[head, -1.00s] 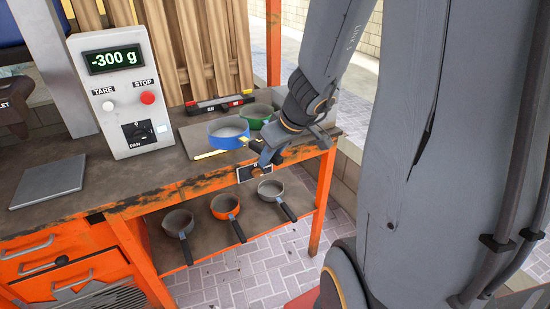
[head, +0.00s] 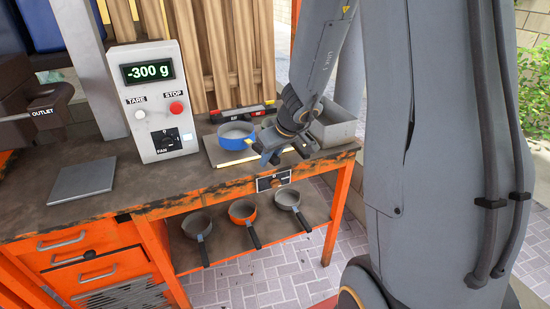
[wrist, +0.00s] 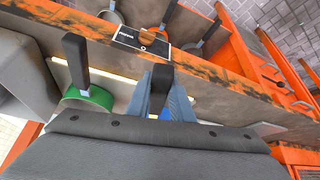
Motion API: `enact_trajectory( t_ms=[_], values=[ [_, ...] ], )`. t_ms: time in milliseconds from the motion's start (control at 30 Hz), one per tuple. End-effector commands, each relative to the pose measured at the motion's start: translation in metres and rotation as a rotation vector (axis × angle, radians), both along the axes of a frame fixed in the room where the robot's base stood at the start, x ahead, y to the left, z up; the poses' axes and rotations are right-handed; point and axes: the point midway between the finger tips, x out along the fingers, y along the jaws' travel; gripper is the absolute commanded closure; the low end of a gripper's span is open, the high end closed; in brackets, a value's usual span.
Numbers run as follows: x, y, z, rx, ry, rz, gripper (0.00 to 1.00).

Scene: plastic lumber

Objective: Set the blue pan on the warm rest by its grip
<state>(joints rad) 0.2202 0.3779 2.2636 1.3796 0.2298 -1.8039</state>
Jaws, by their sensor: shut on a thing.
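The blue pan (head: 236,134) sits upright on a thin grey slab (head: 222,157) at the back of the bench, as far as I can see. My gripper (head: 266,156) is at its front right, above the slab's front edge. In the wrist view my gripper (wrist: 163,97) is shut around the pan's black grip (wrist: 160,76); a little of the blue body shows behind the fingers. My wrist hides most of the pan there. I cannot tell for sure which surface is the warm rest; the slab has pale yellow edge strips.
A green pan (wrist: 88,99) stands close beside, its black handle pointing the same way. A grey box (head: 335,124) is to the right. The scale (head: 152,100) reads -300 g; a bare square plate (head: 82,182) lies left. Several pans sit on the lower shelf (head: 222,250).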

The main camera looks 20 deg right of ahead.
Motion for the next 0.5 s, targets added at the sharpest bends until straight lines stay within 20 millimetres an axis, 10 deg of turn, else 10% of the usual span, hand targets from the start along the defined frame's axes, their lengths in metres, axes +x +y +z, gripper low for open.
enact_trajectory(
  t_ms=[500],
  values=[
    [0.04, 0.011, -0.008, 0.0, -0.002, 0.0, 1.0]
  ],
)
